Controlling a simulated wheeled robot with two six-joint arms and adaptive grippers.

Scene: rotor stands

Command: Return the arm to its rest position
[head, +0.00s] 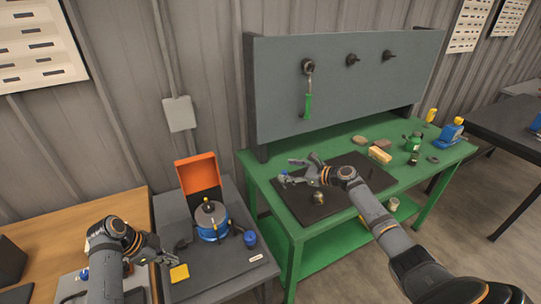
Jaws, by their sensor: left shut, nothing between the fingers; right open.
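My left arm stands at the lower left, over the edge of the wooden bench. Its gripper (166,257) is shut and empty, just above the left part of the grey table. My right arm reaches in from the lower right over the green workbench. Its gripper (288,172) points left and is open above the black mat (345,183). A small blue-topped part (283,178) shows right by its fingertips; I cannot tell whether they touch. A small metal part (319,198) stands on the mat below the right wrist.
The grey table (215,275) holds a blue cylindrical device (211,220), an orange open lid (197,172), a yellow block (179,273) and a blue knob (250,238). The green workbench (260,170) carries several small items at right. A green-handled tool (308,90) hangs on the panel.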

